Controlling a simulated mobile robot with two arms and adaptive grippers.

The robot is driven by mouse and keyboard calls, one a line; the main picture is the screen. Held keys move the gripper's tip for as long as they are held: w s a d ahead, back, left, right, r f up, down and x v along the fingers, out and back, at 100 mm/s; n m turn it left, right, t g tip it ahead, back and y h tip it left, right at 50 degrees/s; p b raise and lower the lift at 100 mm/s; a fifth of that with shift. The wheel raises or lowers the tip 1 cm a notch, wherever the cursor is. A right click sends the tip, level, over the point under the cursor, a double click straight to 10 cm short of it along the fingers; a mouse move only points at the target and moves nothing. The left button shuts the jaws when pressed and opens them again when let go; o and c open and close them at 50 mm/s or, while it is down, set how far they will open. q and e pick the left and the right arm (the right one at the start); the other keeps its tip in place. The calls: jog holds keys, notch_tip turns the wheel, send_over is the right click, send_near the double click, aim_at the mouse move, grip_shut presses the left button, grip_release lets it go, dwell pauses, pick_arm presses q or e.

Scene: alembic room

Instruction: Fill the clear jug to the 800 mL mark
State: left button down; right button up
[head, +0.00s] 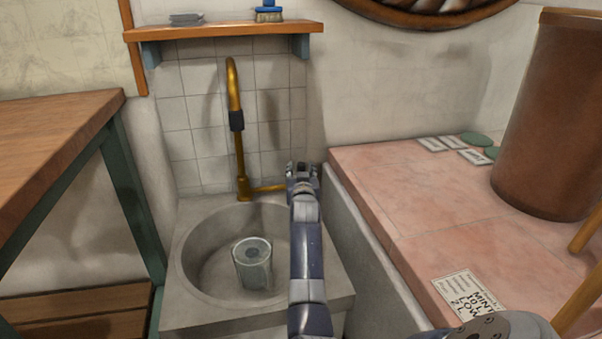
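The clear jug (252,268) stands in the round grey stone sink (190,270), toward the front of the basin. It looks greyish, and I cannot read any marks or a water level on it. A brass tap (240,165) with a dark collar rises behind the basin. I see no stream falling from its spout. A brass lever (268,188) extends right from the tap's base. My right gripper (301,170) is at the lever's right end, its forearm crossing the basin's right side. Contact and finger opening are unclear. My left gripper is out of view.
A wooden table (50,140) stands left. A shelf (220,30) with a brush (268,14) hangs above the tap.

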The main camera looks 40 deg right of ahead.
jog(key=shift+a, duration=0.1)
jog(key=v, duration=0.7)
jog(key=shift+s, duration=0.2)
dwell(0.5)
